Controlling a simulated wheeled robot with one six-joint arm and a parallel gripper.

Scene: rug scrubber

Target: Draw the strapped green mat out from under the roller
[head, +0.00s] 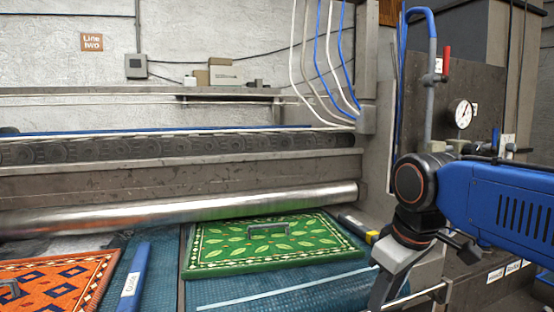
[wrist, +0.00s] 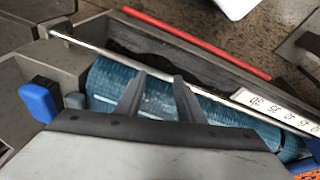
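The green mat (head: 225,255), with a leaf pattern and a cream border, lies flat on the blue ribbed belt (head: 300,290) in the head view. A dark grey strap handle (head: 268,228) stands up from its far half. Its far edge lies close to the steel roller (head: 180,208); whether any of it is under the roller I cannot tell. My gripper (head: 378,298) is to the right of the mat and nearer the camera, apart from it. In the wrist view my gripper (wrist: 159,80) has its two fingers spread with nothing between them, above the blue belt (wrist: 155,98). The green mat is not in the wrist view.
An orange patterned mat (head: 55,280) lies at the left, beyond a blue guide bar (head: 135,275). A thin metal rod (head: 415,297) runs at the near right. The wrist view shows a numbered scale (wrist: 275,108) and a red bar (wrist: 195,42) beside the belt.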

